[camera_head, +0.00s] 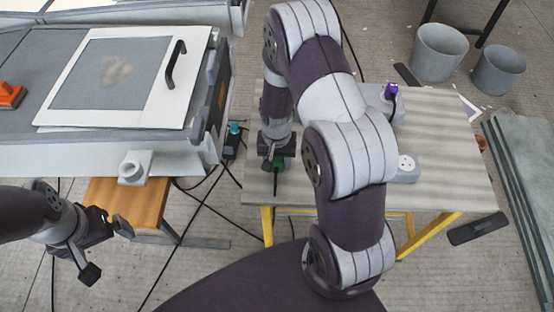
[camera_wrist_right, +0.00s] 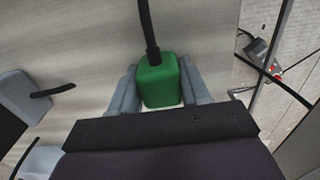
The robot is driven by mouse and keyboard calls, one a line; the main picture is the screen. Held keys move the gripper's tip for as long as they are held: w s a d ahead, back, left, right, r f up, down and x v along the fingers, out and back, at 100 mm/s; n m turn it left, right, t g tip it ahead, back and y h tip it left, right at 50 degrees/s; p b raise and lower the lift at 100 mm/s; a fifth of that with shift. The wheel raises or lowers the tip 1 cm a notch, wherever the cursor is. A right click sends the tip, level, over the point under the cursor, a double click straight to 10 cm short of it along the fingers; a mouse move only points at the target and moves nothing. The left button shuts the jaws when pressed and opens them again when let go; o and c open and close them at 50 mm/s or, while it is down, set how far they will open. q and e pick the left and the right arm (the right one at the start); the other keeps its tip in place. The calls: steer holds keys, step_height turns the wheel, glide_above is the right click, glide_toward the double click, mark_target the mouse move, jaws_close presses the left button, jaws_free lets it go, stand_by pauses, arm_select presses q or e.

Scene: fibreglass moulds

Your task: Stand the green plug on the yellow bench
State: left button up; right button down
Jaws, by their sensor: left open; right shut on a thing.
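The green plug (camera_wrist_right: 159,82) has a black cable rising from its top. In the right wrist view it is between the two grey fingers of my right gripper (camera_wrist_right: 156,92), which is shut on it. In the head view the plug (camera_head: 280,163) shows small under the right gripper (camera_head: 275,160), over the left part of the yellow-legged bench (camera_head: 440,125), which has a pale grey top. My left gripper (camera_head: 106,248) is open and empty at the lower left, by an orange-brown wooden bench (camera_head: 140,205).
On the yellow bench are a grey socket box (camera_head: 406,168) and a purple plug (camera_head: 390,91) on a grey block. My right arm hides the bench's middle. A mould table with a white-framed panel (camera_head: 75,110) stands left. Two grey buckets (camera_head: 440,52) stand behind; cables cross the floor.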

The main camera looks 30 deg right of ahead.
steer(key=shift+w+f, duration=0.1)
steer(key=shift+f, duration=0.05)
steer(key=shift+f, duration=0.1)
steer(key=c, duration=0.5)
jaws_free()
steer(key=shift+r, duration=0.2)
step_height(320, 180, up, 12)
steer(key=p, duration=0.2)
steer(key=s+a+r+n, duration=0.2)
steer(key=s, duration=0.1)
steer(key=s+a+r+n+t, duration=0.1)
steer(key=s+a+r+n, duration=0.1)
steer(key=s, duration=0.1)
steer(key=s+a+r+n, duration=0.1)
steer(key=s+n, duration=0.1)
steer(key=shift+s+a+r+n, duration=0.3)
steer(key=shift+s+a+r, duration=0.1)
